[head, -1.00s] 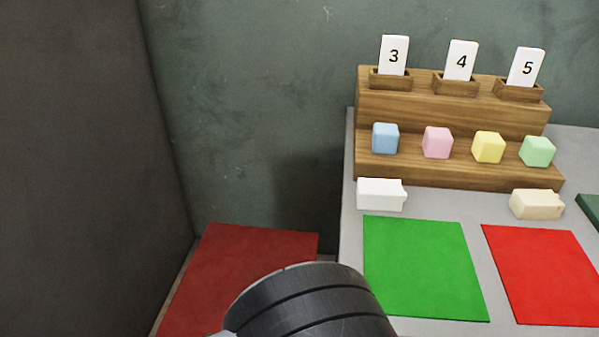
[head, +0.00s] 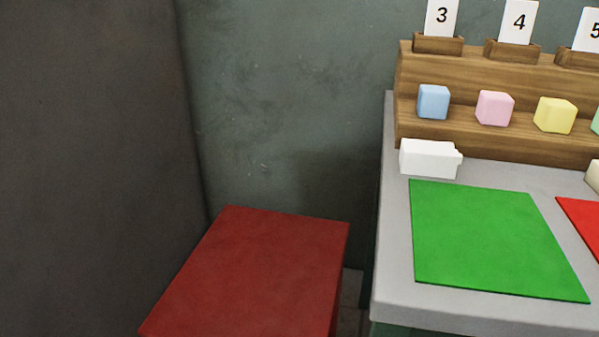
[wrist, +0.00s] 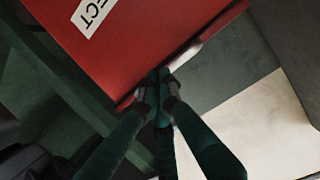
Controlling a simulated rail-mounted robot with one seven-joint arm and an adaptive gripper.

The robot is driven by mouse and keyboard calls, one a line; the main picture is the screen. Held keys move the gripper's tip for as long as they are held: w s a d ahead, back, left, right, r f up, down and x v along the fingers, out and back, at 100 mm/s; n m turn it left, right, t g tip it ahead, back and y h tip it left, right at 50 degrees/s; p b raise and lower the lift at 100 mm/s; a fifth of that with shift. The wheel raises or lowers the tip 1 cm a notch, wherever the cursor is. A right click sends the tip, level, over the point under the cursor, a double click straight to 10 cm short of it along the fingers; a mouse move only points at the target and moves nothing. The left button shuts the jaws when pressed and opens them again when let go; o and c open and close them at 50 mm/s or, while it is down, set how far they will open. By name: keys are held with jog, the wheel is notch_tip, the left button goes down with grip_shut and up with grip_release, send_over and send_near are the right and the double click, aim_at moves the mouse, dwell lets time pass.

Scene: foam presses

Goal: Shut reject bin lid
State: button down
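The reject bin (head: 335,290) stands at the lower left of the head view, between the dark wall and the table. Its red lid (head: 255,265) appears as a flat red top with no opening visible. In the wrist view a red panel (wrist: 150,35) of the bin carries a white label (wrist: 92,14) reading "ECT", partly cut off. My gripper (wrist: 163,82) has its fingertips together at the edge of this red panel. Nothing shows between them, and whether they touch the edge is unclear. My gripper is outside the head view.
The grey table (head: 395,250) stands right of the bin, a narrow gap between. It holds a green mat (head: 490,240), a red mat (head: 585,220), a white block (head: 428,160) and a wooden rack (head: 480,65) with coloured cubes and number cards. The dark wall (head: 90,150) is close at left.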

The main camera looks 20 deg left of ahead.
jog(key=shift+w+d+f, duration=0.1)
jog(key=shift+w+d, duration=0.05)
jog(key=shift+w, duration=0.1)
notch_tip(320, 180, up, 4)
jog(key=p, duration=0.4)
jog(key=s+f, duration=0.5)
jog(key=s, duration=0.5)
jog(key=shift+d, duration=0.15)
jog(key=shift+w, duration=0.1)
jog(key=w+r+b, duration=0.1)
jog(key=w+b, duration=0.2)
jog(key=w, duration=0.6)
jog(key=shift+w+a+r, duration=0.25)
jog(key=shift+a+r, duration=0.05)
jog(key=shift+r, duration=0.05)
